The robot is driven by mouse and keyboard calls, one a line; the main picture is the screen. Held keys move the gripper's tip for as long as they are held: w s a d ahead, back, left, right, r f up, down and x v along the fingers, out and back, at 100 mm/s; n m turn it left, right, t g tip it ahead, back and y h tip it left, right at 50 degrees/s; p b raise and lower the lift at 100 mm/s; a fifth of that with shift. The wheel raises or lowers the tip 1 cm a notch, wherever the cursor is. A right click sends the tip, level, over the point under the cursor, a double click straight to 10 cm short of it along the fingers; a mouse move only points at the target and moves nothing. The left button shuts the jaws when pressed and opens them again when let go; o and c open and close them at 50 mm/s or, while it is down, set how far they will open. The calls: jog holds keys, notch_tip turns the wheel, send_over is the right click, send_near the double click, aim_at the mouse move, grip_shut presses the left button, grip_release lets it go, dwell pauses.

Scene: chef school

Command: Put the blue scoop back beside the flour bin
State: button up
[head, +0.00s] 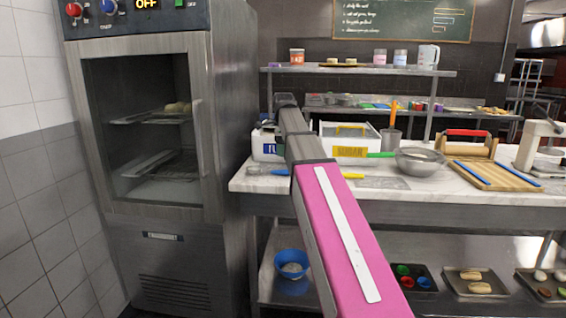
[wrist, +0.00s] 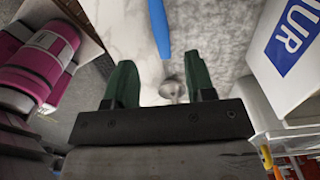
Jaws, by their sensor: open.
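The blue scoop shows in the wrist view as a blue handle (wrist: 160,30) at the top, with a small blurred metal part (wrist: 172,90) below it between my fingers. In the head view a blue handle (head: 280,172) with a metal end lies on the marble counter, left of my arm. The flour bin (wrist: 288,75) is white with a blue label, at the right in the wrist view; it also shows in the head view (head: 266,148), partly behind my arm. My gripper (wrist: 160,85) is open, its green fingers apart with nothing held. My gripper is hidden in the head view.
A sugar bin (head: 350,137), a metal bowl (head: 420,161) and a wooden board (head: 495,174) stand on the counter (head: 440,200) to the right. A tall metal cabinet (head: 150,130) stands at the left. A shelf (head: 400,71) runs above the counter's back.

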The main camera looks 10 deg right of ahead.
jog(key=shift+r, duration=2)
jog(key=shift+c, duration=0.3)
